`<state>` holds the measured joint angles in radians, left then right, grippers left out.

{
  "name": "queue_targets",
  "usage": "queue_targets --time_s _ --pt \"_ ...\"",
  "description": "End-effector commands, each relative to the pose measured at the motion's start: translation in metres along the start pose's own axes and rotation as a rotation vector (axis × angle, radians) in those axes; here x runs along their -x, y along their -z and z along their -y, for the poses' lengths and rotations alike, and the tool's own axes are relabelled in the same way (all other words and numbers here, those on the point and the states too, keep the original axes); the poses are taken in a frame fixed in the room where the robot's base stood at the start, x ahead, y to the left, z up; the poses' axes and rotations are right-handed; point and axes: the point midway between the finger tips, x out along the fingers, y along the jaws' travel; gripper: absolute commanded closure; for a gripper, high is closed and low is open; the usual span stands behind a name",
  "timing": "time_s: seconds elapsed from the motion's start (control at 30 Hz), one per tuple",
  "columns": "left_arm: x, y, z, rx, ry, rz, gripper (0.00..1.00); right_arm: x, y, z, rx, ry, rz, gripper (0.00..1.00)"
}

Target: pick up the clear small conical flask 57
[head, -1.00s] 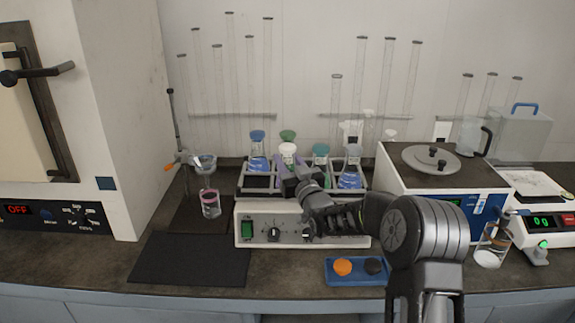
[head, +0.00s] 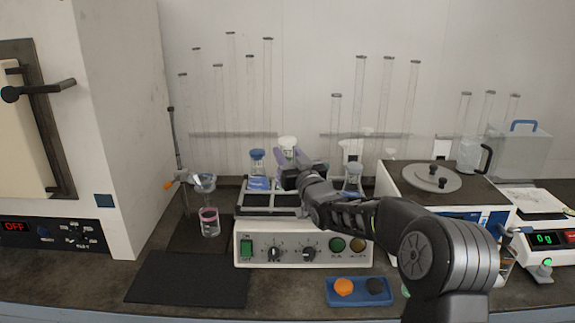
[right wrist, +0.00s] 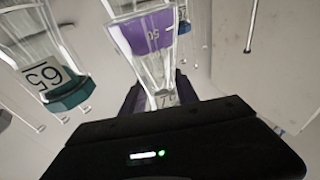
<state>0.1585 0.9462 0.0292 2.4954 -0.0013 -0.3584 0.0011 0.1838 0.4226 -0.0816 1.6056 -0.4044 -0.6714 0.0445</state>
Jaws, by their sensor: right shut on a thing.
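My right gripper (head: 290,176) is above the shaker (head: 290,249), shut on a clear flask with a white top (head: 288,142). The flask stands up between the jaws, and the hand hides its lower part in the head view. My left gripper is not in view.
A blue-topped flask (head: 257,168) and a pale-topped flask (head: 352,178) stand on either side of the hand. A teal-banded flask (right wrist: 70,92) shows in the right wrist view. A blue tray (head: 360,300) lies in front; a dark mat (head: 188,279) lies left.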

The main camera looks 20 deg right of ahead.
Motion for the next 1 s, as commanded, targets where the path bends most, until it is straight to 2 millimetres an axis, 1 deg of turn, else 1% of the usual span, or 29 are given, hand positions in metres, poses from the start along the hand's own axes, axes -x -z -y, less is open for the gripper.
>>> queue_targets --time_s 0.03,0.2,0.4,1.0 --pt "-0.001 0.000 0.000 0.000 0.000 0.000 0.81 -0.001 0.006 0.000 0.000 0.001 -0.005 1.00" --pt "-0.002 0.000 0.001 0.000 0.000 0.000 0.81 -0.003 0.015 0.001 0.000 0.001 -0.003 1.00" --pt "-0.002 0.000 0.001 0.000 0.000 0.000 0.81 -0.003 0.022 0.000 0.000 0.001 -0.003 1.00" --pt "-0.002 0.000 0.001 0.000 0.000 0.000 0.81 -0.004 0.023 0.000 -0.001 0.000 -0.002 1.00"
